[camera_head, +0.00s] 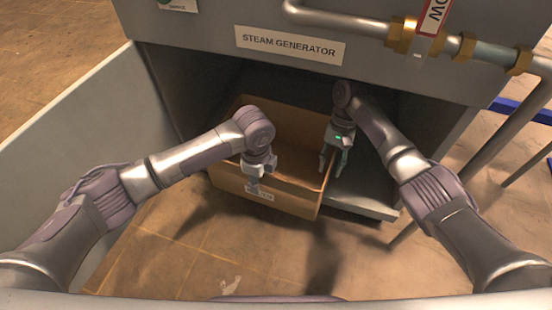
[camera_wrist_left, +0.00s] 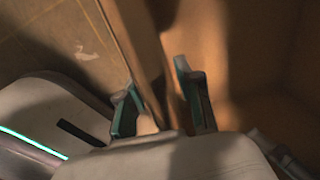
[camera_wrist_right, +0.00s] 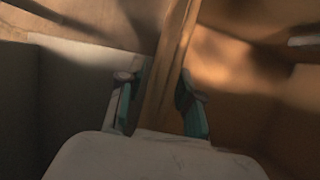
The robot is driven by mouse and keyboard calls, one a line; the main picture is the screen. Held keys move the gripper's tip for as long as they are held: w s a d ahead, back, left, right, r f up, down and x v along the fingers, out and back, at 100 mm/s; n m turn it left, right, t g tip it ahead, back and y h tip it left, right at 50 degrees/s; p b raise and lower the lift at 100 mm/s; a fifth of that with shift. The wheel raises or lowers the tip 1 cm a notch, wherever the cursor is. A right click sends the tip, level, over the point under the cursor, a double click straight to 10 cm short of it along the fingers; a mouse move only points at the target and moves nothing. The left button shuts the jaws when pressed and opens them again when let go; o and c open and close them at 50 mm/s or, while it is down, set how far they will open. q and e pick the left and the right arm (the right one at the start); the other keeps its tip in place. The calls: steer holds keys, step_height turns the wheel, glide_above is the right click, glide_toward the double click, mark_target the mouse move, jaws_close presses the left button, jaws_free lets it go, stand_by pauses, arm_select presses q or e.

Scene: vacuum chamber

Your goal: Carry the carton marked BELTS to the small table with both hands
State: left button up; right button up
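An open brown carton (camera_head: 290,199) sits in the recess under the steam generator cabinet. A small white label is on its front wall, its print too blurred to read surely. My left gripper (camera_head: 254,184) is at the front wall; in the left wrist view its fingers (camera_wrist_left: 160,104) are parted, one on each side of the wall (camera_wrist_left: 143,40). My right gripper (camera_head: 333,163) is at the right wall; in the right wrist view its parted fingers (camera_wrist_right: 156,100) stand either side of the wall (camera_wrist_right: 175,50). The carton's visible inside looks empty. The small table is not identifiable.
The cabinet front marked STEAM GENERATOR (camera_head: 290,44) overhangs the carton's back. A grey panel (camera_head: 85,135) stands on the left. A grey ledge (camera_head: 364,198) lies right of the carton. Pipes (camera_head: 370,27) cross the upper right. Tiled floor in front is clear.

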mark_target(334, 156)
arm_select(q)
jaws_close()
arm_select(e)
jaws_close()
arm_select(q)
steer(key=shift+r, duration=0.15)
arm_select(e)
steer(key=shift+r, duration=0.15)
